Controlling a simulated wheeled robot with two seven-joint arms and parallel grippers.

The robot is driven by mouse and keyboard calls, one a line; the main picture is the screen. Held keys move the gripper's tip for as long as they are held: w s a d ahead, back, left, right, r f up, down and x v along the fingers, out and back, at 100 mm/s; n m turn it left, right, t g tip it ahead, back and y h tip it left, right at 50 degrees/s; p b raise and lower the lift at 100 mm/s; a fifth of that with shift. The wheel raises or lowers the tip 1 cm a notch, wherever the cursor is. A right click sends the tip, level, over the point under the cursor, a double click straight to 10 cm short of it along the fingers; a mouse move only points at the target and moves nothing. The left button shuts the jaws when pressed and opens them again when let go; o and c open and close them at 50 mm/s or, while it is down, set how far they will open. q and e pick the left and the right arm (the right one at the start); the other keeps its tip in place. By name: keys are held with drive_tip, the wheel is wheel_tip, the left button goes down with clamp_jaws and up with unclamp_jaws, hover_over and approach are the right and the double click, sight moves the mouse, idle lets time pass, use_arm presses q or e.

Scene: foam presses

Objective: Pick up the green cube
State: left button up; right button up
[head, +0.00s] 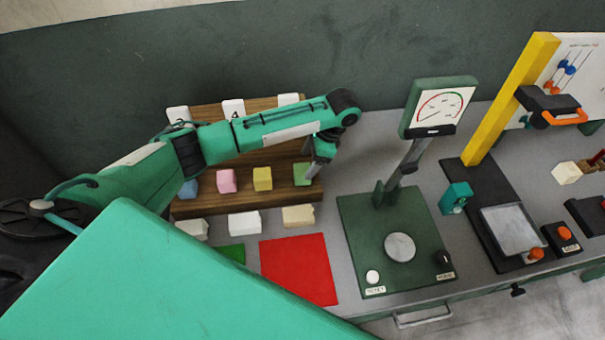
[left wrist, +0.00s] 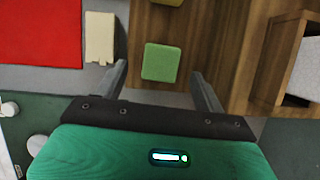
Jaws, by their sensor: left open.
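The green cube (head: 302,174) sits at the right end of a row of coloured cubes on the wooden rack (head: 275,193). In the left wrist view the green cube (left wrist: 161,62) lies between and just beyond the fingertips of my left gripper (left wrist: 160,82). In the head view my left gripper (head: 316,162) reaches down beside the cube, with its fingers partly overlapping it. The gripper is open and nothing is held in it. Whether a finger touches the cube cannot be told. My right gripper is not in view.
Yellow (head: 262,179) and pink (head: 227,181) cubes stand left of the green one. Pale blocks (head: 298,216) lie before the rack, near a red mat (head: 300,268). A green press with a dial (head: 440,107) stands to the right. A dark wall is behind.

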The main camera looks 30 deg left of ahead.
sight(302, 169)
use_arm(q)
drive_tip(key=shift+a+f, duration=0.15)
drive_tip(key=shift+f, duration=0.2)
drive_tip(key=shift+s+a+f+p, duration=0.25)
drive_tip(key=shift+f+p, duration=0.1)
drive_tip(key=shift+p, duration=0.15)
drive_tip(key=p+x, duration=0.1)
drive_tip(key=x, duration=0.2)
drive_tip(key=shift+f+p, duration=0.25)
drive_tip(key=shift+p, duration=0.1)
drive_tip(key=shift+a+f, duration=0.15)
drive_tip(key=shift+f, duration=0.3)
drive_tip(key=c, duration=1.1)
